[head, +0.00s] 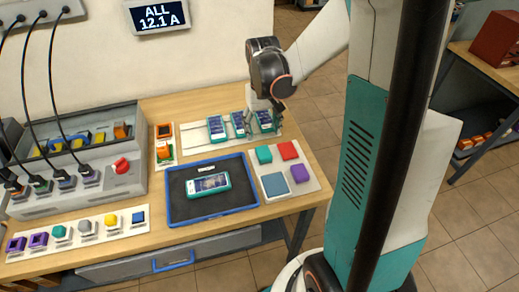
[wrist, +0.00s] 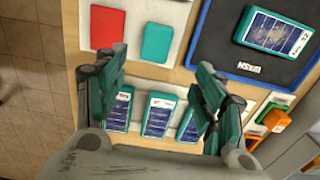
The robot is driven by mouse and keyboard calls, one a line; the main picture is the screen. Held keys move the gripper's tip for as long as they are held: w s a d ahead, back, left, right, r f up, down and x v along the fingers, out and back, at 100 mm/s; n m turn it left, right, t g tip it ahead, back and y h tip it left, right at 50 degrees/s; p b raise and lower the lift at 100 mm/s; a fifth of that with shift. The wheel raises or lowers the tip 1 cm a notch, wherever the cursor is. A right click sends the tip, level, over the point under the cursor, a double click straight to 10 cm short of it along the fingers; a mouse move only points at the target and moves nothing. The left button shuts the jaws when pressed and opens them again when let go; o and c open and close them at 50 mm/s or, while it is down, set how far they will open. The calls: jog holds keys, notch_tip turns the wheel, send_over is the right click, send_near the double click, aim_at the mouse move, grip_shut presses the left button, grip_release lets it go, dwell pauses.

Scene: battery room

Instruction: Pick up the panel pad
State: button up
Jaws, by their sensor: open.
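No label that I can read says panel pad. Three flat teal modules with dark-blue panel faces and white ends stand side by side in a pale rack: the left one (head: 215,128), the middle one (head: 238,125) and the right one (head: 264,122). A similar teal module (head: 208,184) lies in the blue-rimmed tray (head: 171,217). My gripper (head: 265,108) is open over the right end of the rack. In the wrist view my open gripper (wrist: 163,82) has its fingers either side of the row, with the middle module (wrist: 157,115) between them. I see nothing held.
A pale board (head: 300,168) right of the tray carries teal, red, blue and purple square pads. An orange holder (head: 164,150) stands left of the rack. A grey charging unit (head: 75,180) with cables and a strip of coloured blocks fill the left. Bare wood shows at the right edge.

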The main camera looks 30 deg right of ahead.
aim_at(264, 151)
notch_tip(264, 151, down, 7)
jog(key=shift+f+b, duration=0.1)
jog(key=shift+b, duration=0.85)
jog(key=f, duration=0.1)
jog(key=f+b, duration=0.1)
jog(key=f, duration=0.1)
jog(key=f+b, duration=0.1)
jog(key=f, duration=0.1)
jog(key=shift+d, duration=0.3)
jog(key=c, duration=1.3)
jog(key=shift+o, duration=0.2)
jog(key=shift+r, duration=0.1)
notch_tip(264, 151, up, 20)
jog(key=p, duration=0.6)
jog(key=shift+o, duration=1.2)
